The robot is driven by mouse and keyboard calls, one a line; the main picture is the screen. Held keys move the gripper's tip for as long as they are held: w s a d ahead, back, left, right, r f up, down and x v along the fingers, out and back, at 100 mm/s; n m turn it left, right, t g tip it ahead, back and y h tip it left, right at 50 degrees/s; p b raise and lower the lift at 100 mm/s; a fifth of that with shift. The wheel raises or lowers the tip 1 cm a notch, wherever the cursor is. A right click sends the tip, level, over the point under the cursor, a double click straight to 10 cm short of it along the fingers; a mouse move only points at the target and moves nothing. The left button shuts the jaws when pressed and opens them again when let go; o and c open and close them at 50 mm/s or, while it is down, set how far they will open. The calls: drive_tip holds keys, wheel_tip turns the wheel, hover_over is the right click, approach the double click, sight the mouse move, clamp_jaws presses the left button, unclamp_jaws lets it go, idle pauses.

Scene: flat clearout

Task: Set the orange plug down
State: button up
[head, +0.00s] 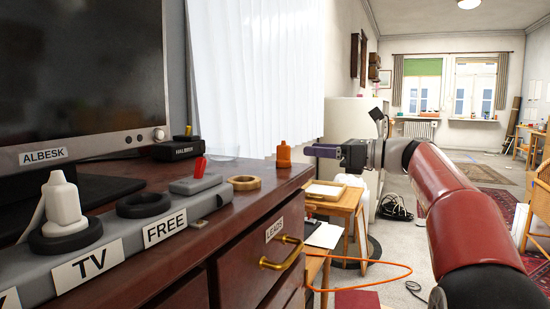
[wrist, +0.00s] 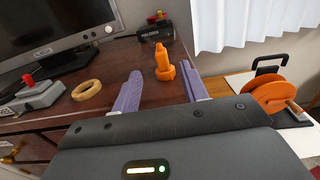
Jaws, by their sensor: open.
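The orange plug (head: 284,154) stands upright on the dark red-brown dresser top (head: 232,205), near its right edge in the head view. In the wrist view the orange plug (wrist: 164,62) stands just ahead of and between the purple fingertips. My gripper (head: 312,151) is to the right of the plug in the head view, with a small gap between them. The wrist view shows my gripper (wrist: 160,72) open, its two fingers apart and nothing clamped between them.
A wooden ring (head: 244,183) and a grey box with a red switch (head: 196,184) are left of the plug. A grey strip labelled TV and FREE (head: 130,244) holds a white plug (head: 63,204). An orange cable reel (wrist: 272,98) stands beyond the dresser's right edge.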

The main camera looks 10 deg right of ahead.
sight(290, 147)
drive_tip(key=x, duration=0.6)
drive_tip(key=shift+w+a, duration=0.2)
drive_tip(key=shift+w, duration=0.05)
clamp_jaws()
